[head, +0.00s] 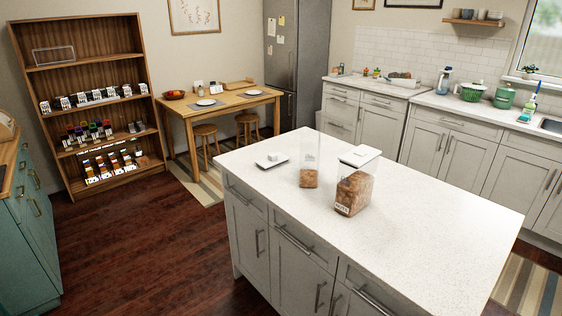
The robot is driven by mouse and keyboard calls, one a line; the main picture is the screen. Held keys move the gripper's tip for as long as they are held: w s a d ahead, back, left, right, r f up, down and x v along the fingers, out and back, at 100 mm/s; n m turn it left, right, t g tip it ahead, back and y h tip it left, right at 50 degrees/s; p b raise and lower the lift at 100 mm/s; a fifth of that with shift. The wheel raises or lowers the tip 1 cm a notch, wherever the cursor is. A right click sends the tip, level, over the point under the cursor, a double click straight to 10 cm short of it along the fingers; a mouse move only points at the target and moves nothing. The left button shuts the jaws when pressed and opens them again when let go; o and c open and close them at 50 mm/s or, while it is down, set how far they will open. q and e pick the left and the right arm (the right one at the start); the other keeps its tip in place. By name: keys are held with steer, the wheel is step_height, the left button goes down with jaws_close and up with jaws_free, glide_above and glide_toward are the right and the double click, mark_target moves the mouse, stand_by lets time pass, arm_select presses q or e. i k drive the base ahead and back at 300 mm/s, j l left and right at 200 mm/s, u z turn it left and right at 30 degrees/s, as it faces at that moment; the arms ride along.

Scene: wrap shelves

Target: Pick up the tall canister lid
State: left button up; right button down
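A flat white square lid with a small raised part (271,160) lies on the white island top, left of the canisters. It looks like the tall canister's lid. The tall clear canister (310,160) stands upright beside it, with brown contents at its bottom and no white lid visible on top. A wider clear canister (355,186) stands to its right, filled with brown contents and labelled at the front. A white lid (360,155) sits on its top. Neither of my grippers is in view.
The island top (430,225) is clear around the canisters, especially to the right and front. A wooden shelf unit (88,100) with packaged goods stands at the back left. A dining table (222,101) with stools is behind the island. Dark floor lies open at left.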

mark_target(265, 163)
steer(key=i+j+z, duration=0.2)
steer(key=z, duration=0.2)
steer(key=i+j+z, duration=0.15)
steer(key=z, duration=0.2)
steer(key=i+j+z, duration=0.15)
steer(key=j+z, duration=0.25)
